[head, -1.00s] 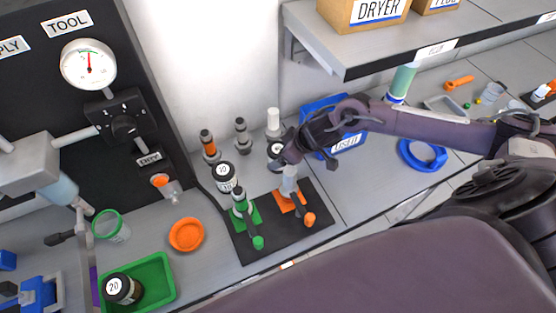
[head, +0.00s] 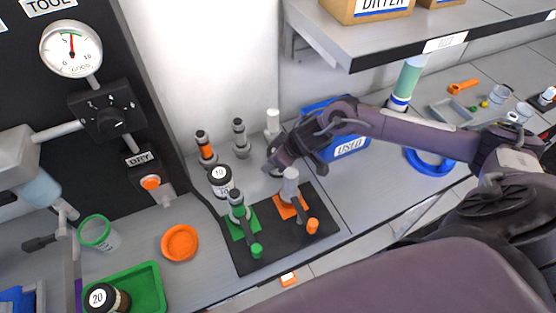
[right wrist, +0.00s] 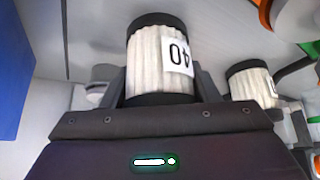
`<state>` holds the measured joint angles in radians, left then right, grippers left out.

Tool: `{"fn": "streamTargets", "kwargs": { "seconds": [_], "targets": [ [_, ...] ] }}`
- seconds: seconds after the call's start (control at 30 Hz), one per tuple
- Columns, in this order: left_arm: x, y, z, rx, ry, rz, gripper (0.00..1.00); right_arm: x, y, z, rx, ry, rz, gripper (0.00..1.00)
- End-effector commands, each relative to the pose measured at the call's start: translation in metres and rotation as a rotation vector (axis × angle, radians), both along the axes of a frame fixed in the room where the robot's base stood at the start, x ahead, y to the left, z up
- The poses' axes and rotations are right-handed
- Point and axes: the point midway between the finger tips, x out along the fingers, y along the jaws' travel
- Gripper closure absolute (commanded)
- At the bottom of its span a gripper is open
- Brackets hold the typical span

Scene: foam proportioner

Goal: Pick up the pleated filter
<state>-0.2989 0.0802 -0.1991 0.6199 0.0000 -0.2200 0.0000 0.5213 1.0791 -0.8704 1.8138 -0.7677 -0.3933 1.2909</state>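A pleated filter (right wrist: 160,60), white with black end caps and a "40" label, stands close in front of my right gripper in the right wrist view. The fingers of my right gripper (right wrist: 161,85) lie along both sides of it; whether they press on it I cannot tell. In the head view my right gripper (head: 276,163) is at the back of the counter and hides most of this filter. A second pleated filter (head: 221,181), labelled "10", stands to its left and also shows in the right wrist view (right wrist: 249,84). My left gripper is not in view.
A black mat (head: 262,262) with green and orange fittings lies in front of the filters. A blue bin (head: 352,147) is to the right, under a shelf (head: 400,55). An orange dish (head: 180,243) and green tray (head: 155,283) are at left.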

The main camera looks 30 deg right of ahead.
Motion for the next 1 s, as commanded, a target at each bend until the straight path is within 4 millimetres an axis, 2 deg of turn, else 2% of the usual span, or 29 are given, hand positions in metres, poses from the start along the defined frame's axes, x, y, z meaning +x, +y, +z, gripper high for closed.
{"fn": "streamTargets", "kwargs": {
  "seconds": [0.03,0.13,0.47,0.57,0.73,0.8,1.0],
  "targets": [
    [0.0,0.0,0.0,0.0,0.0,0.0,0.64,0.0,0.0,0.0,0.0,0.0,0.0,0.59],
    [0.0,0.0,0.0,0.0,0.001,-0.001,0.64,0.0,0.0,0.0,-0.001,0.0,-0.001,0.7],
    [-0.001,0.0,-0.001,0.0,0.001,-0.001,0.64,0.001,0.0,0.004,-0.001,-0.002,0.0,0.7],
    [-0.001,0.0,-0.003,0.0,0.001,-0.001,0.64,0.001,0.0,0.012,-0.001,-0.004,0.001,0.7],
    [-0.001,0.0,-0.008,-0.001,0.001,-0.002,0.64,0.001,0.0,0.038,-0.001,-0.008,0.002,0.7],
    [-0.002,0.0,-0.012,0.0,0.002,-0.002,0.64,-0.013,-0.01,0.031,-0.007,0.003,-0.003,0.7],
    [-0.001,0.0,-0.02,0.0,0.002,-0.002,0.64,-0.04,-0.025,0.032,-0.005,0.001,-0.001,0.7]
  ]
}}
